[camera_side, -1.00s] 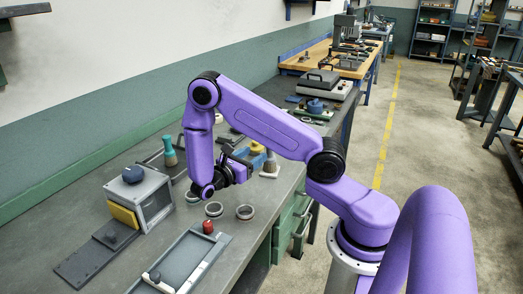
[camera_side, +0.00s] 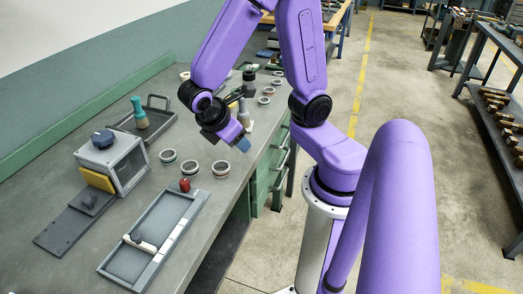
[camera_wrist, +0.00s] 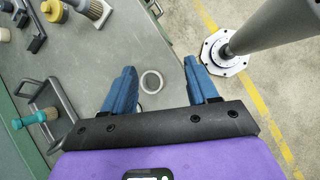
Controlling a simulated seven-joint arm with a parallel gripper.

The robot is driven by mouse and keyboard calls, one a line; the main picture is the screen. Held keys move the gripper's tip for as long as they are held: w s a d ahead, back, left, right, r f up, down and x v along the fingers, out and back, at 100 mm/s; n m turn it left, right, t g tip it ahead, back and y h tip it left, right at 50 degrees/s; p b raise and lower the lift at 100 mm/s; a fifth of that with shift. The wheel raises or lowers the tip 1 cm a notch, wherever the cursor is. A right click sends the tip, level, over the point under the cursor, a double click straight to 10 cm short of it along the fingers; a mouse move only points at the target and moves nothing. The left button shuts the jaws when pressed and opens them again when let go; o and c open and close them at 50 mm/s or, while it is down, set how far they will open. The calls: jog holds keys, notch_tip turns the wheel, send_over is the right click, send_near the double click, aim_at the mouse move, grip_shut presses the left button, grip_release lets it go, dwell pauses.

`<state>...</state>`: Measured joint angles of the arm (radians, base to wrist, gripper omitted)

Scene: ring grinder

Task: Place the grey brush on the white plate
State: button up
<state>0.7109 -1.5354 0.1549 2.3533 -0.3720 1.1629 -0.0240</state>
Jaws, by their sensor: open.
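My gripper (camera_side: 241,144) has blue fingers and hangs over the bench near its front edge. In the wrist view my gripper (camera_wrist: 160,66) is open, with nothing between the fingers. A brush with greyish bristles (camera_wrist: 88,5) shows at the top left of the wrist view, partly cut off. It appears to stand on the pale white plate (camera_wrist: 103,13), though contact is hard to judge. In the side view the brush (camera_side: 243,112) is just behind my gripper, which partly hides it and the plate. A teal-handled brush (camera_side: 139,112) stands apart near a dark tray.
A dark handled tray (camera_side: 160,123) lies farther left. A grey box (camera_side: 116,160) with a blue knob and several metal rings (camera_side: 189,167) sit nearby. A long grey tray (camera_side: 130,262) and a red knob (camera_side: 184,184) are in front. A yellow object (camera_wrist: 52,10) is beside the brush.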

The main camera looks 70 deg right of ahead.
jog(key=s+a+r+t+y, duration=0.1)
jog(key=s+a+r+y, duration=0.2)
jog(key=s+a+y, duration=0.3)
jog(key=s+y, duration=0.1)
jog(key=s, duration=0.2)
jog(key=shift+s+a+r, duration=0.15)
jog(key=shift+s+a, duration=0.2)
dwell(0.7)
